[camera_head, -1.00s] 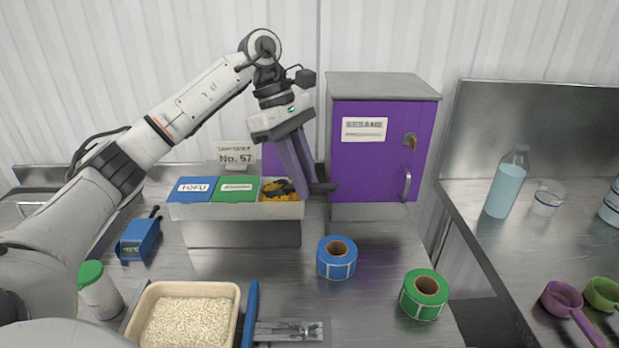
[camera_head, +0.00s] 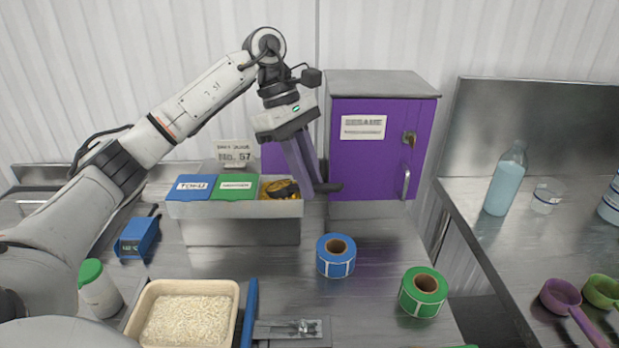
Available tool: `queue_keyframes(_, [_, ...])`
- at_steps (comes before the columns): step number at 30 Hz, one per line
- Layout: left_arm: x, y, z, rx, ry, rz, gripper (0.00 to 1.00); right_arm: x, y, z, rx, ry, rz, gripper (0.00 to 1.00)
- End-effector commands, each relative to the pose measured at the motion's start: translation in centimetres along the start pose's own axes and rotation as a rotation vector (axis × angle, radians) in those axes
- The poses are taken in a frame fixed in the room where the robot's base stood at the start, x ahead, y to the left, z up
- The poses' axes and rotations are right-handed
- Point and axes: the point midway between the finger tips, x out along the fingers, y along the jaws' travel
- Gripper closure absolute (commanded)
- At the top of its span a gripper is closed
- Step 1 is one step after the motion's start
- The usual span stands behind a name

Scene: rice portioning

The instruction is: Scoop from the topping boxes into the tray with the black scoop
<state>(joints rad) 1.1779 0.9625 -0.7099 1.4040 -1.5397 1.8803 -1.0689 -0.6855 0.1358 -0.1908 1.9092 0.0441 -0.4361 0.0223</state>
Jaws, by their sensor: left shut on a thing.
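My left gripper (camera_head: 316,189) is shut on the black scoop (camera_head: 331,187), whose handle end sticks out to the right of the fingers. The scoop's dark bowl seems to be at the open topping box (camera_head: 278,190), which holds orange-yellow food; the fingers partly hide it. Beside it are a blue-lidded box (camera_head: 191,187) and a green-lidded box (camera_head: 235,187), both closed, in the same metal holder (camera_head: 240,231). The tray (camera_head: 233,311), cream with white rice in it, is at the front left. My right gripper is not in view.
A purple-doored cabinet (camera_head: 375,160) stands right of the boxes. A blue roll (camera_head: 336,267) and a green roll (camera_head: 423,304) stand on the table. A blue device (camera_head: 137,243) and green-capped bottle (camera_head: 99,294) are left. The right table holds a bottle (camera_head: 505,187) and scoops.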

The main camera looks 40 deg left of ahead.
Motion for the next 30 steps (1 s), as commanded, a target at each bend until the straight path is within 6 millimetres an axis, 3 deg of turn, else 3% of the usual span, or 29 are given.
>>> queue_keyframes(7, [-0.5,0.0,-1.2,-0.001,0.0,0.001,1.0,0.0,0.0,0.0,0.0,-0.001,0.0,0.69])
queue_keyframes(16, [-0.8,0.0,-1.0,0.0,0.004,0.001,1.0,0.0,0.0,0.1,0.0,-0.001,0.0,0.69])
queue_keyframes(30, [-3.9,0.1,0.2,-0.001,0.048,0.002,1.0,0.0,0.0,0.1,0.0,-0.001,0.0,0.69])
